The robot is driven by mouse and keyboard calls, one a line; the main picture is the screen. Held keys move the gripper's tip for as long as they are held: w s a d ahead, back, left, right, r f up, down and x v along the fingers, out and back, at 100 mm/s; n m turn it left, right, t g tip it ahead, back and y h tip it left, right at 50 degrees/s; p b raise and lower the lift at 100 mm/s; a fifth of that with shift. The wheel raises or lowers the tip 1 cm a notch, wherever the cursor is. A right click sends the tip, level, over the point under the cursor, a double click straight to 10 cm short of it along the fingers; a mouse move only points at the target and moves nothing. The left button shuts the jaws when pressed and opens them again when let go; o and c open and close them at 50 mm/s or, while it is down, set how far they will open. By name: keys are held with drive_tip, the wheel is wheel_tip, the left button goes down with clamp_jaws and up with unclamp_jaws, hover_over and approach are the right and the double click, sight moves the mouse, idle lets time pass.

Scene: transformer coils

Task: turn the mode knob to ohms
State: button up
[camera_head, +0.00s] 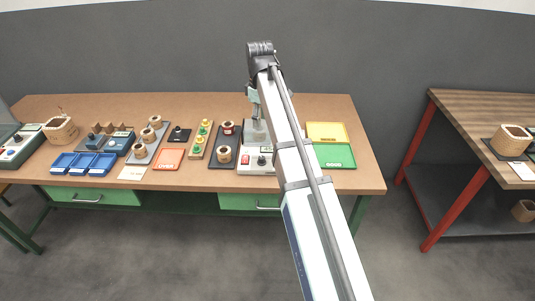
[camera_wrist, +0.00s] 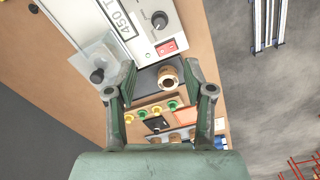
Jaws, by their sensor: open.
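A white-panelled tester (camera_wrist: 138,50) fills the upper left of the wrist view. Its display reads "450 T". A black knob with a light pointer line (camera_wrist: 160,20) sits on its panel, beside a red rocker switch (camera_wrist: 166,47). I cannot read any mode marks around the knob. In the head view the tester (camera_head: 258,169) stands at the table's front, partly behind my arm, and its dark knob (camera_head: 262,160) shows. My gripper (camera_wrist: 159,68) is open and empty above the table. In the wrist view the knob lies beyond the fingertips, apart from them.
A copper coil (camera_wrist: 168,76) on a dark tray lies between the fingers in the wrist view. A clear plate with a black knob (camera_wrist: 97,76) is left of them. Yellow (camera_head: 327,131) and green (camera_head: 335,155) trays are right of the tester. A coil rack (camera_head: 226,145) stands left.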

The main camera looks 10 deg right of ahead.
sight(262, 157)
wheel_tip(262, 157, down, 17)
drive_tip(key=p, duration=0.2)
drive_tip(key=shift+f+p, duration=0.15)
drive_tip(key=shift+p, duration=0.2)
clamp_jaws()
